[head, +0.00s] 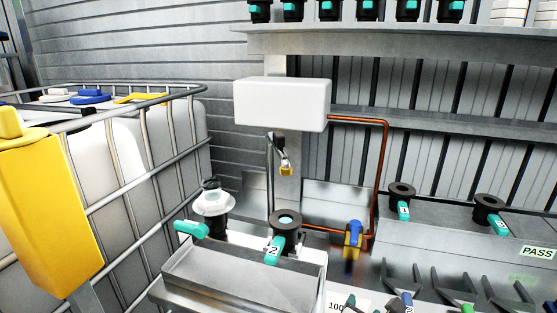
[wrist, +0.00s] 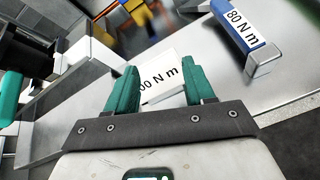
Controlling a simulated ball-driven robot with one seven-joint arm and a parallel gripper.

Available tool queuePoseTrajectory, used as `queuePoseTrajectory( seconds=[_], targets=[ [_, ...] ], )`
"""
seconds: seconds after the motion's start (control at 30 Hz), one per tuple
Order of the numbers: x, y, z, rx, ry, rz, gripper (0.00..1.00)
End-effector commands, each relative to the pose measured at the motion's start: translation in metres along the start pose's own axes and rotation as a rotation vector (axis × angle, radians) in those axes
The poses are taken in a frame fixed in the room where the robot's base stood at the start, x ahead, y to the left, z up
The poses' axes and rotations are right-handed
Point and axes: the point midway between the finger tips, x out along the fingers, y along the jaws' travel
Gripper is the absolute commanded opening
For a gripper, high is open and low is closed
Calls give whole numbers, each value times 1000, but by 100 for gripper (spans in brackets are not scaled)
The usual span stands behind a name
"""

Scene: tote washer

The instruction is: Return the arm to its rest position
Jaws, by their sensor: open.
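My gripper (wrist: 160,80) shows in the wrist view with its two green fingers apart. A white label (wrist: 160,77) reading "00 N m" shows between and beyond the fingers, and I cannot tell how far below them it lies. I see nothing clamped between the fingers. A blue-edged block (wrist: 240,28) labelled "80 N m" sits at the upper right on a grey metal surface (wrist: 215,55). I cannot make out my arm in the head view.
In the head view, a steel tray (head: 240,272) stands at the front, with a black collar with a teal tag (head: 285,222) behind it. A caged white tank (head: 120,160) and a yellow post (head: 45,205) stand left. A white box (head: 282,104) and copper pipe (head: 382,180) are behind.

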Motion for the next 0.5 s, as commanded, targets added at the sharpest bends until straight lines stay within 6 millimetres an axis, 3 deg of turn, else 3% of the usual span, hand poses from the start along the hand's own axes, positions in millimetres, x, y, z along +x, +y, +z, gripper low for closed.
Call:
queuePoseTrajectory(
  seconds=[0.27, 0.5],
  targets=[
    [-10, -51, -16, 421, 89, -79, 53],
    [-36, -115, -41, 1039, 188, -239, 53]
  ],
)
